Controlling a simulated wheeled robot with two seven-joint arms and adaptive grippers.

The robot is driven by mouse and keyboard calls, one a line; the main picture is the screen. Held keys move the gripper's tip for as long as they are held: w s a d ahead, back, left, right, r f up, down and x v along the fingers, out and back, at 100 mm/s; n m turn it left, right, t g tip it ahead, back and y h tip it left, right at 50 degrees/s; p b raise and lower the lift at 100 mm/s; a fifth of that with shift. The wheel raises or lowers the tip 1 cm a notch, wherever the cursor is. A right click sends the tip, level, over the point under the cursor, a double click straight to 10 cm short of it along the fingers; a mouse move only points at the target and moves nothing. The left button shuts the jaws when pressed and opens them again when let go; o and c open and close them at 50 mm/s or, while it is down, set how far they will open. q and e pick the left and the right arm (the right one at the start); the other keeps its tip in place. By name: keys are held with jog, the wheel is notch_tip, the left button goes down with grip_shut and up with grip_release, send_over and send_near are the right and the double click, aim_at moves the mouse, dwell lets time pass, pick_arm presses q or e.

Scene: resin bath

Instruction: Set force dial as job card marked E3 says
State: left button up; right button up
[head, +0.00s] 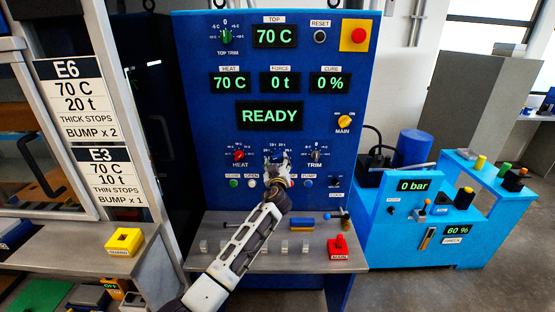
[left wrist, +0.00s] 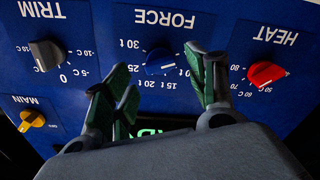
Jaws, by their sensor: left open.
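The job card E3 (head: 110,172) hangs at left and reads 70 C, 10 t, thin stops, bump x 1. The blue force dial (left wrist: 160,61) sits between the trim and heat dials in the upside-down left wrist view. Its white pointer mark leans toward the right of that picture; I cannot tell the exact value. My left gripper (head: 277,163) is in front of the dial and mostly hides it in the head view. Its green-padded fingers (left wrist: 168,92) are open and empty, apart from the dial. The force display (head: 279,82) reads 0 t. My right gripper is not in view.
The red heat dial (left wrist: 266,74) and grey trim dial (left wrist: 46,55) flank the force dial closely. The yellow main switch (left wrist: 32,120) is near the trim dial. Buttons and a grey shelf (head: 305,258) lie below. The READY display (head: 269,115) is lit.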

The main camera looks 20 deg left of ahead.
aim_at(278, 158)
pick_arm(q)
jog(key=shift+x, duration=1.25)
jog(key=shift+w+a, duration=0.15)
jog(key=shift+w, duration=0.4)
jog(key=c, duration=1)
jog(key=shift+f+m, duration=0.1)
jog(key=shift+m, duration=0.2)
